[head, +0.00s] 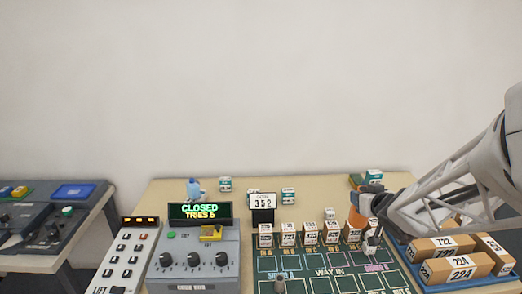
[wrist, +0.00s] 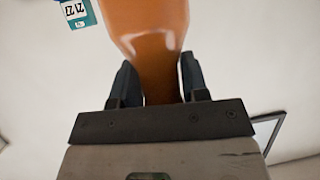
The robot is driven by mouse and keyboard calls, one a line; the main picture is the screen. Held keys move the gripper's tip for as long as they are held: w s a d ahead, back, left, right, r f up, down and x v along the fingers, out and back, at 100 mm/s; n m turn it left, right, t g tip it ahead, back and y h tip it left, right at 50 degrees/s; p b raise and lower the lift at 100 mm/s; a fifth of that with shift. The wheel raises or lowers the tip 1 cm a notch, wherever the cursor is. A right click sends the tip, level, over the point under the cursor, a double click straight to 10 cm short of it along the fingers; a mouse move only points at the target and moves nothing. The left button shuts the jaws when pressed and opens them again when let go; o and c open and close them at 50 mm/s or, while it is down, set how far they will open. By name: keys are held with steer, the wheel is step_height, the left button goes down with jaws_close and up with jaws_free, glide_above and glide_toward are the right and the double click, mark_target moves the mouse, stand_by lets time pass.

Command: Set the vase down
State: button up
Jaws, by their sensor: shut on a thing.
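An orange-brown, glossy vase (wrist: 148,35) fills the top middle of the wrist view, between the two dark fingers of my gripper (wrist: 158,85). The gripper is shut on it. In the head view my gripper (head: 371,236) is at the right part of the table, and a small orange part of the vase (head: 357,222) shows beside it. The rest of the vase is hidden by the gripper and arm. I cannot tell whether its base touches the table.
Several numbered boxes (head: 288,234) stand in a row behind a green marked mat (head: 335,272). A blue tray (head: 411,270) of parcels lies at right. A grey console (head: 193,264) reads "CLOSED". A small blue object (head: 194,189) stands behind it. The table (head: 330,188) has bare room at the back.

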steer(key=w+d+f, duration=0.1)
steer(key=w, duration=1.4)
steer(key=w+d+f+n+y, duration=0.1)
steer(key=w+d, duration=0.1)
steer(key=w, duration=1.3)
steer(key=shift+w+d+f+y, duration=0.15)
steer(key=shift+w+f+y, duration=0.1)
steer(key=shift+w+y, duration=0.05)
steer(key=shift+f, duration=0.15)
steer(key=shift+f, duration=3)
steer(key=shift+f, duration=1.9)
steer(key=shift+f, duration=0.15)
